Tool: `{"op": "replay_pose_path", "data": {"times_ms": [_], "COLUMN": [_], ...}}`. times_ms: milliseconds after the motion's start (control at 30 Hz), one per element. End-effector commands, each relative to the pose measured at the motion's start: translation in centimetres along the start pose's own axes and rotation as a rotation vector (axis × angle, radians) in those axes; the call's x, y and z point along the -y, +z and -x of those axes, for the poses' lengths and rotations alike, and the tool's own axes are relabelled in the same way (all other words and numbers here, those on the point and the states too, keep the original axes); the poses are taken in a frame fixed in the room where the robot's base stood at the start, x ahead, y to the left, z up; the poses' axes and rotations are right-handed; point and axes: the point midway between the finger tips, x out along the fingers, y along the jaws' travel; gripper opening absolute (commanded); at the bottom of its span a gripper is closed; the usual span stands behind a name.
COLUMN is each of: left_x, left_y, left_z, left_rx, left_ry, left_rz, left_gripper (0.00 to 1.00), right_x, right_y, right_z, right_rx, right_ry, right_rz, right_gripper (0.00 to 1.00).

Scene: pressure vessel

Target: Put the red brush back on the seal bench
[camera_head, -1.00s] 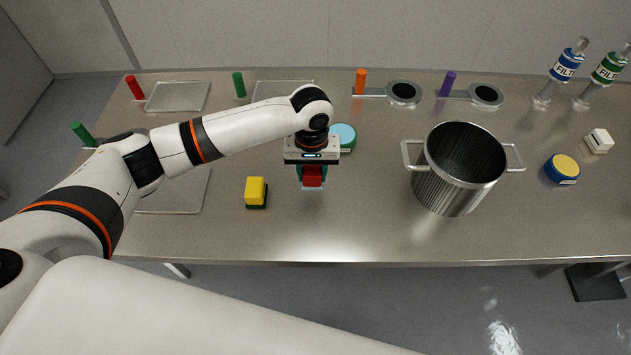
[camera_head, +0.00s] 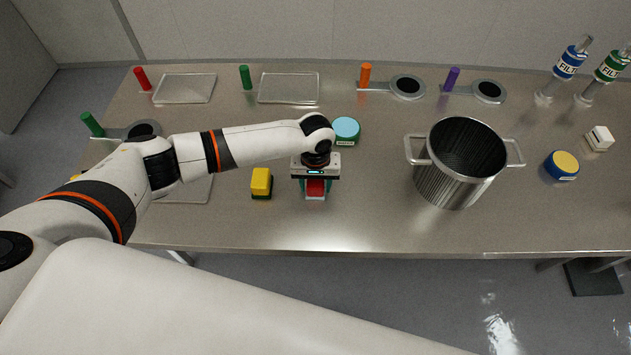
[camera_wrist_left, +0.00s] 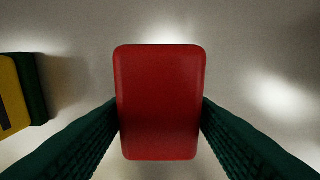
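The red brush (camera_head: 316,187) has a red block top and a pale underside. My left gripper (camera_head: 315,188) points down over the steel bench (camera_head: 370,225), near its front edge, and is shut on the brush. In the left wrist view the red top (camera_wrist_left: 160,100) fills the middle, with a dark green finger against each long side. The fingertips are hidden by the brush. I cannot tell whether the underside touches the bench. My right gripper is not in view.
A yellow brush (camera_head: 261,182) stands just left of the held brush. A steel pot (camera_head: 436,182) stands to the right. Clear trays (camera_head: 288,88) and ring fixtures (camera_head: 407,87) lie at the back. The front strip is clear.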

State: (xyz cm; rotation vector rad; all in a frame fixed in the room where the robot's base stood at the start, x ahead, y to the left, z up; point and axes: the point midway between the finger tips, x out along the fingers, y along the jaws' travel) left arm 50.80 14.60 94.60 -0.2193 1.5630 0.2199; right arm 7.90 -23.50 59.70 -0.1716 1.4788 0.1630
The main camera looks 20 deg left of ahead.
Motion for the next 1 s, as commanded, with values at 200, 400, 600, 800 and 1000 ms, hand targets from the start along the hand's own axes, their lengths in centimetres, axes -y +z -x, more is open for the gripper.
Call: {"op": "replay_pose_path", "data": {"times_ms": [200, 400, 600, 800, 1000], "left_x": [0.0, 0.0, 0.0, 0.1, 0.1], "left_y": [0.0, 0.1, 0.1, 0.1, 0.0], "left_z": [0.1, 0.5, 3.5, 7.8, 11.0], "left_rx": [0.0, 0.002, 0.004, 0.004, 0.002], "left_ry": [0.0, -0.001, -0.002, -0.003, -0.001], "left_rz": [0.0, 0.0, -0.002, -0.001, 0.0], "left_gripper": [0.61, 0.61, 0.61, 0.61, 0.61], "right_x": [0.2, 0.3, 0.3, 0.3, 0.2], "right_y": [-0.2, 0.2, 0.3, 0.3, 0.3], "right_z": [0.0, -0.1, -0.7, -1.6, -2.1], "right_rx": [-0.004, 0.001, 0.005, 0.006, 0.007], "right_ry": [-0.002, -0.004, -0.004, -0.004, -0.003], "right_rz": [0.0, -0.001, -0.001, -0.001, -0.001], "right_gripper": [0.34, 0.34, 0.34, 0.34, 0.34]}}
